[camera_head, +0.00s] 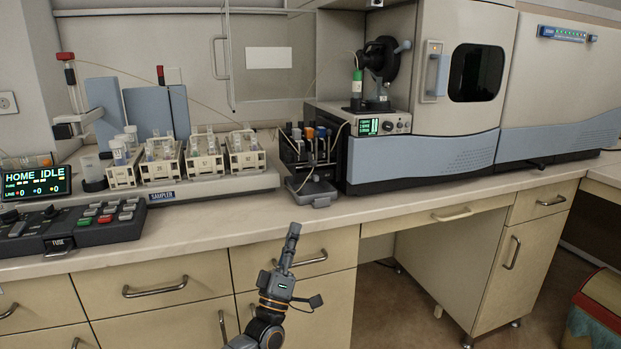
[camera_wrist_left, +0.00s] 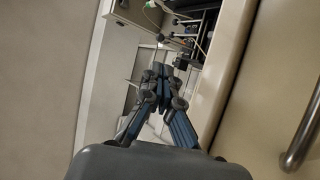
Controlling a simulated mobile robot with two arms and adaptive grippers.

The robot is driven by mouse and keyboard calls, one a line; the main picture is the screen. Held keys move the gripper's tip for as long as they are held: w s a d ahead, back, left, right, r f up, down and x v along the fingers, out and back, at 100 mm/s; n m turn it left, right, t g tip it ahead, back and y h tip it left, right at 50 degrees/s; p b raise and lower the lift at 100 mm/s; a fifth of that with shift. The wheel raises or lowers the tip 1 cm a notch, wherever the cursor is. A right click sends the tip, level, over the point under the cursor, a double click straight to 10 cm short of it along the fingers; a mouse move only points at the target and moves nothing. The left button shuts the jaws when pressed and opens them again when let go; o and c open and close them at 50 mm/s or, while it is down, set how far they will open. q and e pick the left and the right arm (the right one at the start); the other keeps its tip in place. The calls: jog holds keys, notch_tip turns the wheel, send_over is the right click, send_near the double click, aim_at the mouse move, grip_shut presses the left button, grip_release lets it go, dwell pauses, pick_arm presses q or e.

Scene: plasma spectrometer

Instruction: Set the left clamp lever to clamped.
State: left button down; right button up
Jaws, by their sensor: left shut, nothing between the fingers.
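A small dark pump-like unit (camera_head: 316,190) stands at the front of the bench, left of the spectrometer. Several upright levers or stems with grey, orange and blue tops rise from it; the leftmost grey-topped one (camera_head: 297,134) may be the left clamp lever. Its exact setting is too small to tell. My left gripper (camera_head: 293,229) is shut and empty, pointing up in front of the bench edge, below and apart from the unit. In the left wrist view the closed fingertips (camera_wrist_left: 161,70) point towards the unit (camera_wrist_left: 186,45), which shows partly beyond them.
The sampler racks (camera_head: 205,167) stand left of the unit. The spectrometer body (camera_head: 420,155) stands to its right. A control panel (camera_head: 80,228) lies at the left. Drawer handles (camera_head: 300,258) stick out below the bench edge near my left arm.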

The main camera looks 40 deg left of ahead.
aim_at(313, 166)
pick_arm(q)
jog(key=x, duration=1.3)
jog(key=shift+p, duration=0.35)
jog(key=shift+w+r, duration=0.25)
jog(key=shift+r, duration=0.1)
pick_arm(e)
jog(key=shift+s+f, duration=0.2)
jog(key=shift+f, duration=0.35)
jog(key=shift+s+f, duration=0.15)
jog(key=shift+f, duration=0.4)
pick_arm(q)
jog(key=shift+w+a, duration=0.1)
pick_arm(e)
jog(key=shift+r, duration=0.1)
